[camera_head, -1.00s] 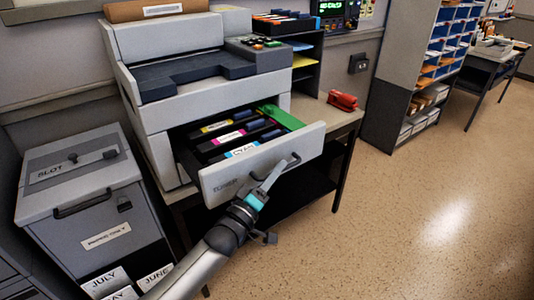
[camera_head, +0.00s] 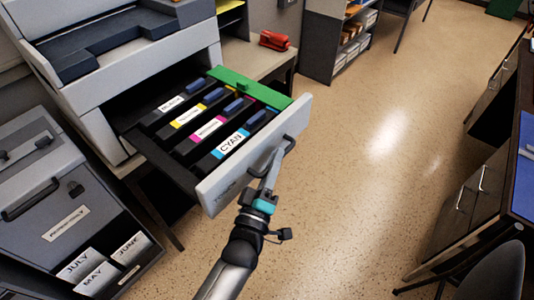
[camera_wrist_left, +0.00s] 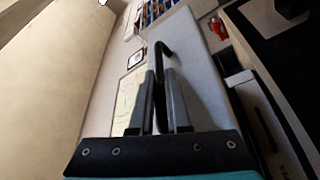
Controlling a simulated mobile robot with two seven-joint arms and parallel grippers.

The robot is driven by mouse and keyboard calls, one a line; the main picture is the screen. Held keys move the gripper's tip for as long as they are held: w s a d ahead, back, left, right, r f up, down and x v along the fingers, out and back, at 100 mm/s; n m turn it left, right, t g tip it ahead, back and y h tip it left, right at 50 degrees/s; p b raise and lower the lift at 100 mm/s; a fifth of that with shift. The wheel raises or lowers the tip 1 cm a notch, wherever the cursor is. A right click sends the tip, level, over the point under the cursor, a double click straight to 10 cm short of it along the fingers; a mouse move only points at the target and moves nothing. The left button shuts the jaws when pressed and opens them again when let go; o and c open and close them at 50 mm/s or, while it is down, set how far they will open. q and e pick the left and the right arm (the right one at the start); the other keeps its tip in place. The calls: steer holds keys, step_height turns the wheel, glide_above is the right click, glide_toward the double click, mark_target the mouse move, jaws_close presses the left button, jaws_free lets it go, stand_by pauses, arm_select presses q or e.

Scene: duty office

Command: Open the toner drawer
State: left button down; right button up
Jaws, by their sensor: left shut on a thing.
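The toner drawer (camera_head: 240,165) of the grey printer (camera_head: 130,65) is pulled well out. Inside it several toner cartridges show, labelled BLACK, a yellow one, a magenta one and CYAN (camera_head: 230,143). A green strip (camera_head: 249,88) runs along the far side of the drawer. My left gripper (camera_head: 269,172) is at the drawer's front and is shut on the dark bar handle (camera_head: 289,146). The handle (camera_wrist_left: 160,70) also shows between the two fingers in the left wrist view. My right gripper is not in view.
A grey slotted box (camera_head: 60,200) with month-labelled cards stands left of the drawer. A red stapler (camera_head: 274,41) lies on the table behind. Dark desks (camera_head: 480,180) and a chair (camera_head: 495,275) are at the right. The floor between is clear.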

arm_select(q)
steer(key=shift+f, duration=0.1)
steer(key=c, duration=1.2)
jaws_free()
steer(key=shift+o, duration=0.2)
steer(key=shift+s, duration=0.1)
steer(key=v, duration=1.5)
steer(key=shift+p, duration=0.4)
